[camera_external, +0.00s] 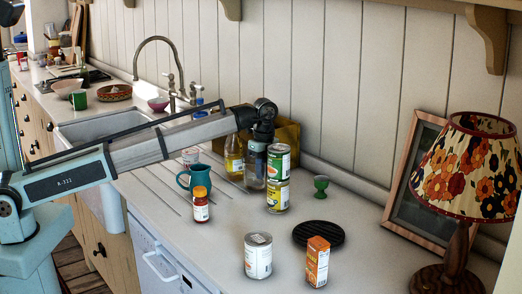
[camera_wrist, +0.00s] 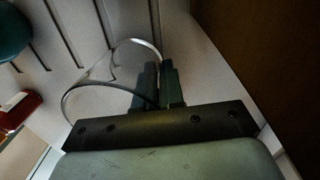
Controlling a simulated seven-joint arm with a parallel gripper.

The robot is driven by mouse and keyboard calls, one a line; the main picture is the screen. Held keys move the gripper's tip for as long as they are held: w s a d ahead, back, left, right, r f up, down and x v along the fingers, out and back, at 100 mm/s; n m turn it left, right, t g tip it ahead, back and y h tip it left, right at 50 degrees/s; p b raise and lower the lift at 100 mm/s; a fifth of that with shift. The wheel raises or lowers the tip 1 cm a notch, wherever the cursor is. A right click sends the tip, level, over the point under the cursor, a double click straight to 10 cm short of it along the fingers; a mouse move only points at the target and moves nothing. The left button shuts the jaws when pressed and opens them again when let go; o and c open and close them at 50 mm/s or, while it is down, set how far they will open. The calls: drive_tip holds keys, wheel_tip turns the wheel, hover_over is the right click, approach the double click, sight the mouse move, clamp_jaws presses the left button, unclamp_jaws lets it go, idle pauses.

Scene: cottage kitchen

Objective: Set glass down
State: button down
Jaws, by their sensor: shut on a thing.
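My gripper (camera_external: 258,140) points down at the back of the counter, with the clear glass (camera_external: 254,174) directly below it. In the wrist view, the gripper's two dark fingers (camera_wrist: 158,86) are close together at the glass's rim (camera_wrist: 78,88), which shows as a thin bright loop. The gripper is shut on the glass wall. The glass looks upright, at or just above the counter (camera_external: 225,235). I cannot tell whether its base touches, as the stacked cans partly crowd the view.
Two stacked cans (camera_external: 278,163) stand close right of the glass. The counter's middle is clear.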

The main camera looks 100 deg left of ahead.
drive_tip(key=shift+f, duration=0.65)
drive_tip(key=shift+f, duration=0.15)
drive_tip(key=c, duration=1.2)
unclamp_jaws()
drive_tip(key=shift+c, duration=0.2)
wheel_tip(320, 180, up, 12)
drive_tip(key=shift+w+a, duration=0.25)
